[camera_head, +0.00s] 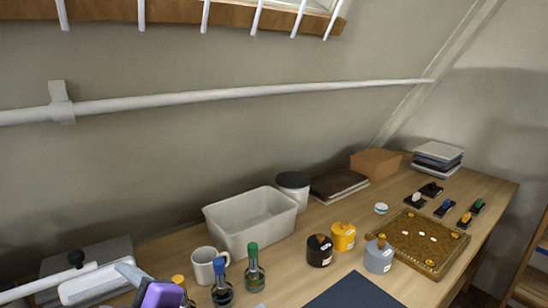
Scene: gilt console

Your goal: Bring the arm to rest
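I cannot make out my gripper in the head view, and no fingertips show. At the lower left edge a white bar (38,285) and a purple and light blue piece (160,294) are cut off by the frame; I cannot tell what they belong to. The wooden console top (310,268) runs along the wall from lower left to right.
The left holds a white mug (205,263), blue-topped (222,290) and green-topped (253,272) bottles and a white bin (236,237). Black (319,252), yellow (343,237) and grey (379,256) jars stand near a brown tray (434,265). A dark mat (352,293) lies in front.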

